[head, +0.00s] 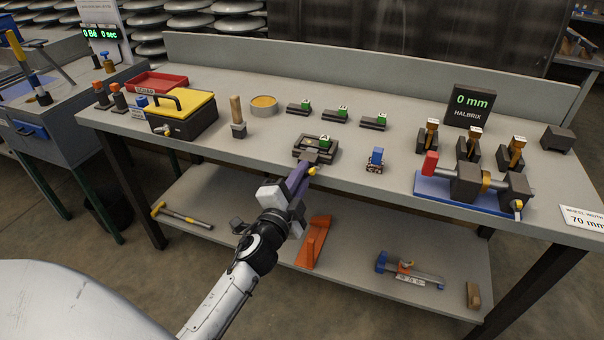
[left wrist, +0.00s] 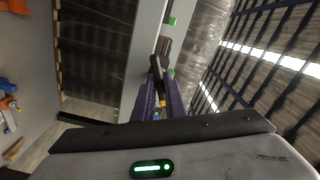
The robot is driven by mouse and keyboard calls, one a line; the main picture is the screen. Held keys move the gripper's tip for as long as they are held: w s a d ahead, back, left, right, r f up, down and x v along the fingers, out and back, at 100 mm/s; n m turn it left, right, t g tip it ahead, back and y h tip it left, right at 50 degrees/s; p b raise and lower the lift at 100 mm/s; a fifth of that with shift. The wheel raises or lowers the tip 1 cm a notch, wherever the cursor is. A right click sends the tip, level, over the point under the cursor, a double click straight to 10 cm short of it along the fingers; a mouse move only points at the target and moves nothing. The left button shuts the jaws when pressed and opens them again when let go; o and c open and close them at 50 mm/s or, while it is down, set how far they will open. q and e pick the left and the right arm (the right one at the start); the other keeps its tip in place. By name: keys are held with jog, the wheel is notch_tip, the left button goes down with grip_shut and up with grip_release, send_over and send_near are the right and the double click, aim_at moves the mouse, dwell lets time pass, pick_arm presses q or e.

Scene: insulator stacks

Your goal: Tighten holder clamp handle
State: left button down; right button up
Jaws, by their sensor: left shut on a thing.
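The dark holder (head: 304,151) sits near the front edge of the bench, with a green block (head: 325,142) at its right side. Its clamp handle (head: 312,171) has a yellow tip and sticks out over the front edge. My left gripper (head: 303,174), with purple fingers, comes from below and in front and is shut on this handle. In the left wrist view the purple fingers (left wrist: 159,94) close around the handle, with its yellow end (left wrist: 162,102) between them. The fingers hide part of the handle. My right gripper is not in view.
Behind the holder stand several small dark blocks with green tops (head: 336,116). A small blue-topped piece (head: 376,158) stands to the right, before a blue-based fixture (head: 460,196). A wooden-handled tool (head: 237,115) and yellow-lidded box (head: 182,113) stand left. An orange bracket (head: 314,243) lies on the lower shelf.

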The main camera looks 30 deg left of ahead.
pick_arm(q)
jog(key=m, duration=0.4)
jog(key=shift+f+m, duration=0.2)
jog(key=shift+m, duration=0.2)
dwell(0.4)
jog(key=c, duration=1.8)
grip_release()
jog(key=shift+c, duration=0.2)
jog(key=shift+s+d, duration=0.1)
jog(key=b+v, duration=0.1)
jog(key=v, duration=0.9)
